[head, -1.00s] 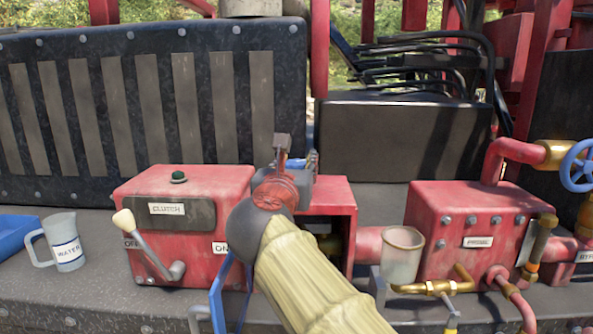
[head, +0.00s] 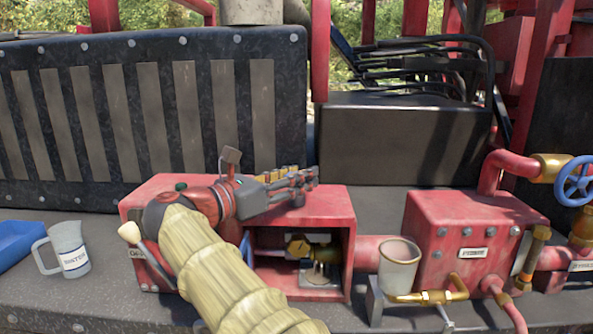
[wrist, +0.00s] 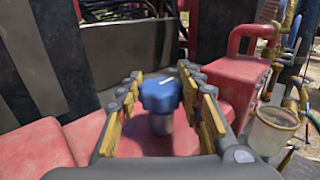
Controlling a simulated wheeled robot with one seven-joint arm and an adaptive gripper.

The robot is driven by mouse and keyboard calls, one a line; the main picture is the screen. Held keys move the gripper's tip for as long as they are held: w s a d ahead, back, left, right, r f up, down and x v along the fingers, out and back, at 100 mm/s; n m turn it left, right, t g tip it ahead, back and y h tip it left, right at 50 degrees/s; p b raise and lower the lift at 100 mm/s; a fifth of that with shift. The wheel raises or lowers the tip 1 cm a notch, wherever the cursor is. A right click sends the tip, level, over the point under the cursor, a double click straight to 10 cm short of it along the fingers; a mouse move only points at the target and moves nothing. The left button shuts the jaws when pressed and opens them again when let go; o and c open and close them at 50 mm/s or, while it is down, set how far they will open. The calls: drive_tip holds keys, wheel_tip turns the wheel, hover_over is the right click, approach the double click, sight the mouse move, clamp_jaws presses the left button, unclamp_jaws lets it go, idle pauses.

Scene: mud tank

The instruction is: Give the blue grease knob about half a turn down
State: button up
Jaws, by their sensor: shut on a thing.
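The blue grease knob (wrist: 158,97) shows in the wrist view as a lobed blue cap with a white mark on top, standing on a grey stem above the red box. My gripper (wrist: 160,88) has its yellow-padded fingers on both sides of the knob and is shut on it. In the head view my gripper (head: 300,183) reaches in from the left, low over the top of the red box (head: 335,205). The knob is hidden there behind the fingers. Finger contact is hard to make out in the wrist view.
The red box's open front shows brass fittings (head: 300,247). A clear cup (head: 398,268) and a red "PRIME" box (head: 470,245) stand to the right. The lever with the cream knob (head: 130,232) is close to my arm. A WATER jug (head: 70,250) stands at the left.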

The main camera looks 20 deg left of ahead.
drive_tip(key=shift+m+g+h, duration=0.3)
drive_tip(key=shift+h, duration=0.1)
drive_tip(key=o, duration=1.1)
drive_tip(key=shift+c, duration=0.2)
drive_tip(key=shift+o, duration=0.5)
drive_tip(key=v, duration=1.2)
drive_tip(key=shift+f, duration=0.15)
